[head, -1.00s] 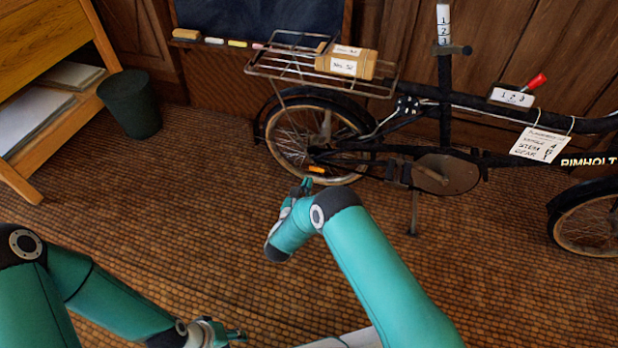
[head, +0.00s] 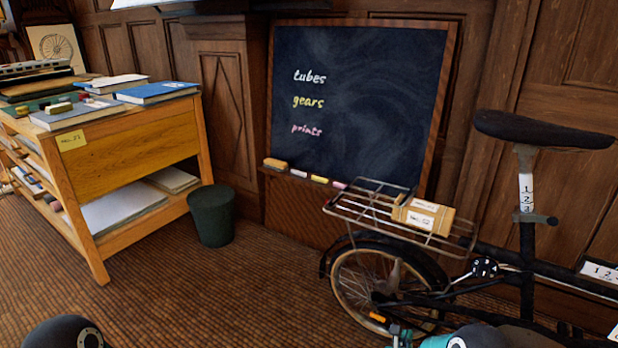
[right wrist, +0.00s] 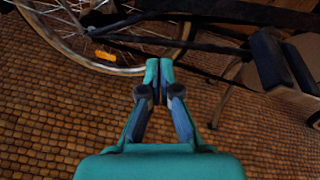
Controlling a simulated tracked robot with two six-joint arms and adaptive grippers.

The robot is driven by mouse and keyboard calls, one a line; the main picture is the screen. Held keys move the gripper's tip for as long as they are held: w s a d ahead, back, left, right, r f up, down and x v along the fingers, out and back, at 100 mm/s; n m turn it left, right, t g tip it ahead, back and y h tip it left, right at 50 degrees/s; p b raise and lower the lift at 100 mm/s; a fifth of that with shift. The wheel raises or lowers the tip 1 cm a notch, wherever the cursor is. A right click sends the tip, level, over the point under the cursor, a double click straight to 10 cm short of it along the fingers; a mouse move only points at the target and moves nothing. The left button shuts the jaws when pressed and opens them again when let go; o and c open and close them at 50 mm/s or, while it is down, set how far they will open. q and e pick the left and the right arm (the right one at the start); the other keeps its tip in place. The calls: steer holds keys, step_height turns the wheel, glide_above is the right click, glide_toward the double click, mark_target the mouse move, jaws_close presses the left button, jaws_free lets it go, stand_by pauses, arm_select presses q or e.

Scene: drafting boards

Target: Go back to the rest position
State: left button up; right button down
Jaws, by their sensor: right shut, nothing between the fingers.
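My right gripper (head: 400,335) shows at the bottom edge of the head view, in front of the bicycle's rear wheel. In the right wrist view my right gripper (right wrist: 159,72) has its fingertips together with nothing between them. It is over the woven floor, near the lower rim of the wheel and apart from the orange reflector (right wrist: 105,56). My left gripper is outside the head view; only a dark round part of my left arm shows at the bottom left.
The bicycle (head: 520,262) stands at the right, a box (head: 424,215) on its rear rack. A blackboard (head: 355,110) reads "tubes, gears, prints". A wooden drawer stand (head: 135,146) and a dark bin (head: 212,215) stand left. The floor (head: 200,290) between is clear.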

steer(key=s+a+f+m+g+y, duration=0.3)
steer(key=s+a+m+g+y, duration=0.15)
steer(key=s+m, duration=0.7)
steer(key=s+a+f+m+g+y, duration=0.25)
steer(key=s+a+m+g, duration=0.2)
steer(key=s+m, duration=0.7)
steer(key=s+a+f+m+g+y, duration=0.25)
steer(key=s+a+m+y, duration=0.2)
steer(key=s+m, duration=0.7)
step_height(320, 180, up, 38)
steer(key=w+p, duration=0.1)
steer(key=p, duration=3.7)
steer(key=shift+w+a+r+m, duration=0.25)
steer(key=shift+w+m, duration=0.1)
steer(key=shift+m, duration=0.1)
steer(key=shift+g, duration=0.25)
steer(key=shift+d, duration=0.15)
